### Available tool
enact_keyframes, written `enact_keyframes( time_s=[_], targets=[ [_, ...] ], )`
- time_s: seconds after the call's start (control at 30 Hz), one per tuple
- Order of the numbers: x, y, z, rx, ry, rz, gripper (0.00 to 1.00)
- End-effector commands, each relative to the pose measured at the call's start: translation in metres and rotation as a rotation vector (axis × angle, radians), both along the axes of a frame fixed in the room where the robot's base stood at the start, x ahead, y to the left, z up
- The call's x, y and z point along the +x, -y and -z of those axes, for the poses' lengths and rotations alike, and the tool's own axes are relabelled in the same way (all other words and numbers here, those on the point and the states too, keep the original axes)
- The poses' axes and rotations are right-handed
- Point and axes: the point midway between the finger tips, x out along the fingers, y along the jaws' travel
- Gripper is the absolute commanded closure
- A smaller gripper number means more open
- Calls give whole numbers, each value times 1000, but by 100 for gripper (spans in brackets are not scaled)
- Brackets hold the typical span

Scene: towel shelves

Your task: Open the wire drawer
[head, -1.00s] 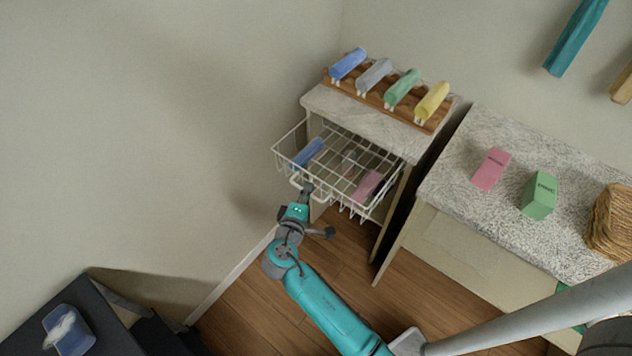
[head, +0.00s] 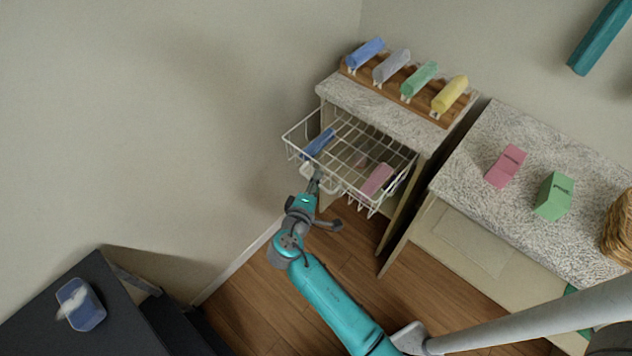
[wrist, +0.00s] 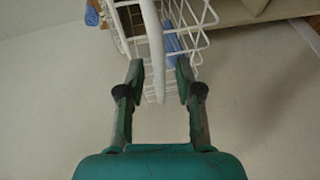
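The white wire drawer (head: 340,178) stands partly pulled out from under the speckled top of the small shelf unit (head: 385,112). A blue rolled towel (head: 319,143) and a pink one (head: 377,180) lie in it. My gripper (head: 316,180) is at the drawer's front handle (head: 307,173). In the wrist view, the white handle bar (wrist: 154,50) passes between the two fingers of my gripper (wrist: 159,70). The fingers stand apart with a visible gap on both sides of the bar. The wire basket (wrist: 190,45) shows beyond.
A wooden rack (head: 405,90) with several coloured rolled towels stands on the unit. A speckled counter (head: 470,150) to the right holds pink (head: 506,167) and green (head: 554,197) blocks. A dark table (head: 35,310) is at lower left. Wood floor (head: 345,255) is clear before the unit.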

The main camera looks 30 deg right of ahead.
Motion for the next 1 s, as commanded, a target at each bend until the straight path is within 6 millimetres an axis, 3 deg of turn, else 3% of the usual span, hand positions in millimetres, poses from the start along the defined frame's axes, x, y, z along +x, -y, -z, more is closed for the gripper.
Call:
enact_keyframes(
  time_s=[0.6, 1.0],
  targets=[
    [-65, -71, -18, 0, -1, -4, 65],
    [-79, -85, -22, 1, -1, 0, 65]
  ],
)
